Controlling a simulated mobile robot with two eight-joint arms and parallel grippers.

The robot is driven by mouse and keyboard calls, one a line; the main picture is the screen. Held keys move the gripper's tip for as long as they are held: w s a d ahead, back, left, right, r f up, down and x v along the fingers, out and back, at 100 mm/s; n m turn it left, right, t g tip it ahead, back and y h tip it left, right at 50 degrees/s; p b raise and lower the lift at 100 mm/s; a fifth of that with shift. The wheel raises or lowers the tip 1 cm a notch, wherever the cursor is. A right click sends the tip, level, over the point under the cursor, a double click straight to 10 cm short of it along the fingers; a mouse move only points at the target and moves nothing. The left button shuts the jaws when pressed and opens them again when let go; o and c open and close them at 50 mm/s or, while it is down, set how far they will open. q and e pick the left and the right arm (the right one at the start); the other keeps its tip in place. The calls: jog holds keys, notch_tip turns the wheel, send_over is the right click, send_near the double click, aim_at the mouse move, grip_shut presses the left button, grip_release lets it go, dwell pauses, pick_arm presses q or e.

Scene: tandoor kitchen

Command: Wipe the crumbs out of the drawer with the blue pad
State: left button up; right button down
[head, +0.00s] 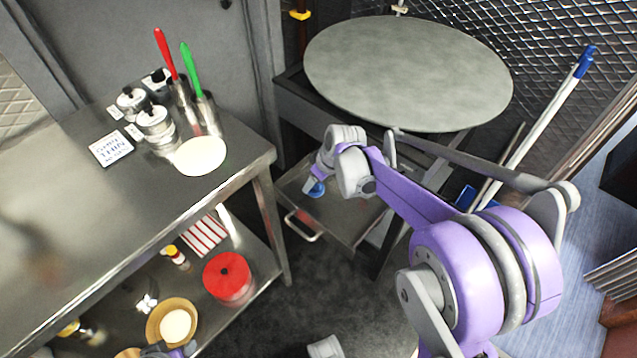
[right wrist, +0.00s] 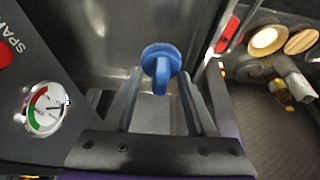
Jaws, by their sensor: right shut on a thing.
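The open metal drawer (head: 345,213) sticks out below the round grey top, with its pale bar handle (head: 302,228) at the front. My right gripper (head: 319,180) reaches down into the drawer. It is shut on the blue pad (head: 316,190), near the drawer's left side. In the right wrist view the blue pad (right wrist: 161,58) shows a round head and a stem between the two fingers, over the grey metal. I cannot make out crumbs; the arm hides part of the drawer. A small part of my left arm shows at the bottom edge; its fingers are not clear.
A steel table (head: 75,195) stands at left with canisters, red- and green-handled tools and a white disc (head: 200,155). Its lower shelf holds a red pot (head: 228,277) and bowls. A pressure gauge (right wrist: 45,108) is close to the right gripper. A white pole (head: 540,125) leans at right.

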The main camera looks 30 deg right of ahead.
jog(key=shift+r+p, duration=0.55)
jog(key=shift+r, duration=0.55)
jog(key=shift+a, duration=0.1)
jog(key=a+m, duration=0.1)
jog(key=a, duration=0.1)
jog(key=a+r+m+h, duration=0.1)
jog(key=a, duration=0.1)
jog(key=s+a+r+m, duration=0.1)
jog(key=a+m, duration=0.1)
jog(key=shift+h, duration=0.3)
jog(key=shift+s+m+t, duration=0.15)
jog(key=shift+m+t, duration=0.15)
